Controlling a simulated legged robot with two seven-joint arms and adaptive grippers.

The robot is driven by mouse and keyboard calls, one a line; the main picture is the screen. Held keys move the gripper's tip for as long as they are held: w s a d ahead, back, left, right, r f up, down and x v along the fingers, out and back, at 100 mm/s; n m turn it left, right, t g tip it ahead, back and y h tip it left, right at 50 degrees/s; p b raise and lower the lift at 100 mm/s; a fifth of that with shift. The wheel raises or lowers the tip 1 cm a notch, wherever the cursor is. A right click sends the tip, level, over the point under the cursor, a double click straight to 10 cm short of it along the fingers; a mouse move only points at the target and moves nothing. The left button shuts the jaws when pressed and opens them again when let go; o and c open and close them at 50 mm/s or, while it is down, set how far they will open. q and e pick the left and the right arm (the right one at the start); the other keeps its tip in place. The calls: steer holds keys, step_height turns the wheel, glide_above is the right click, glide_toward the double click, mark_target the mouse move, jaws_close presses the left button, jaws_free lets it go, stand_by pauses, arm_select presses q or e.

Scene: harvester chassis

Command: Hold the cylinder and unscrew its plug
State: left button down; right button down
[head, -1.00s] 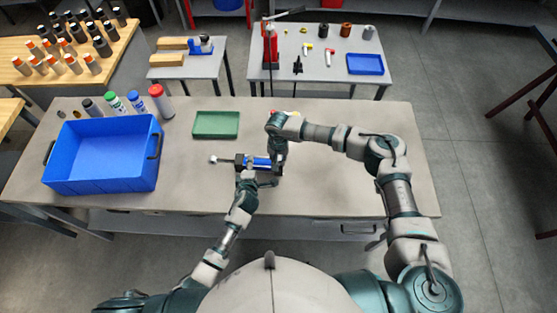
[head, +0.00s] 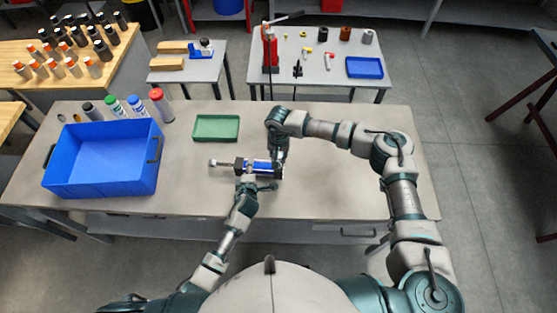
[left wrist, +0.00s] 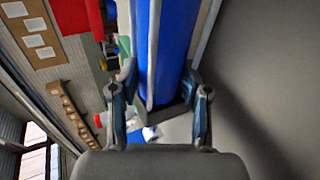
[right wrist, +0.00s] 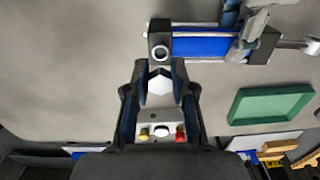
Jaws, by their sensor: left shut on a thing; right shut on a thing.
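The cylinder (head: 262,165) has a blue barrel, black end blocks and a rod pointing left. It lies level over the workbench, and whether it touches the top is unclear. My left gripper (head: 247,180) is shut around the blue barrel, which fills the left wrist view (left wrist: 170,55) between its fingers. My right gripper (head: 278,160) is at the cylinder's right end. In the right wrist view it is shut on a pale hexagonal plug (right wrist: 160,82). A round port (right wrist: 160,53) shows on the black end block, apart from the plug in that picture.
On the workbench (head: 340,190), a green tray (head: 216,139) lies behind the cylinder. A large blue bin (head: 100,185) stands at the left, with several bottles behind it. A back table holds a red press (head: 269,50) and a blue tray (head: 365,67). The bench's right side is clear.

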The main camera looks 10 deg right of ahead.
arm_select(q)
steer(key=shift+c, duration=2.3)
jaws_free()
steer(key=shift+s+f, duration=0.15)
steer(key=shift+f, duration=0.5)
steer(key=shift+r, duration=0.35)
